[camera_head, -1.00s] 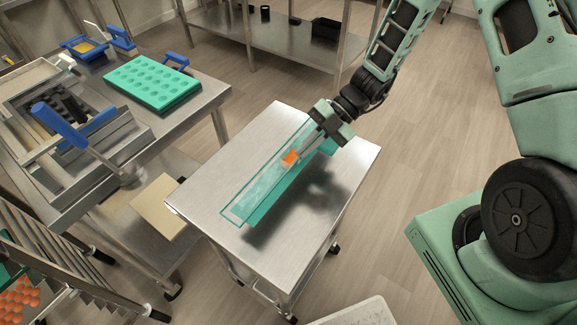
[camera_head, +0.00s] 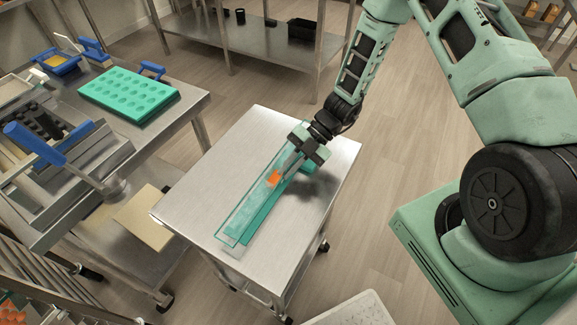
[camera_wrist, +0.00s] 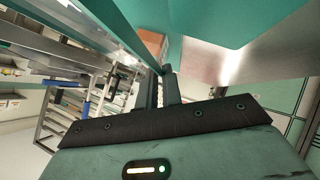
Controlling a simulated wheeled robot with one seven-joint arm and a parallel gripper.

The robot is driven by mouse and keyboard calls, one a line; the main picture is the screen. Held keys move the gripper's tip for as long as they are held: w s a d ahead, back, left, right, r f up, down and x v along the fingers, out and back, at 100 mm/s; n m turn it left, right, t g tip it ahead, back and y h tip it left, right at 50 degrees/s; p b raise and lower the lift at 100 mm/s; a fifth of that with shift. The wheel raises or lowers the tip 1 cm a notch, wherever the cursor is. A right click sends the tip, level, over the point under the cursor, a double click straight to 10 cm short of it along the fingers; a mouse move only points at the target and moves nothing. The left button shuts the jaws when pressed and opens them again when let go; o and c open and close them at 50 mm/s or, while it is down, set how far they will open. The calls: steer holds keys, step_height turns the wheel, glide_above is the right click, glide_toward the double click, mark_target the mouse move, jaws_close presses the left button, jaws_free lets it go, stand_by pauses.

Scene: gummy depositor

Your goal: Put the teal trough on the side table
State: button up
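The long teal trough (camera_head: 232,226) lies lengthwise over the steel side table (camera_head: 190,197), with an orange patch near its middle. In the head view it is low over the tabletop; I cannot tell whether it touches. My gripper (camera_head: 288,168) is at the trough's upper right part, with its fingers shut on the trough's edge. In the wrist view the trough (camera_wrist: 225,22) fills the top of the picture, and my gripper's dark fingers (camera_wrist: 163,82) meet its edge. The fingertips are partly hidden there.
A steel worktable at left holds a green mold tray (camera_head: 128,95), blue-handled tools and a metal machine (camera_head: 70,160). A steel shelf unit (camera_head: 255,40) stands at the back. The side table's left part is bare.

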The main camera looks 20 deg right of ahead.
steer(key=shift+o, duration=1.3)
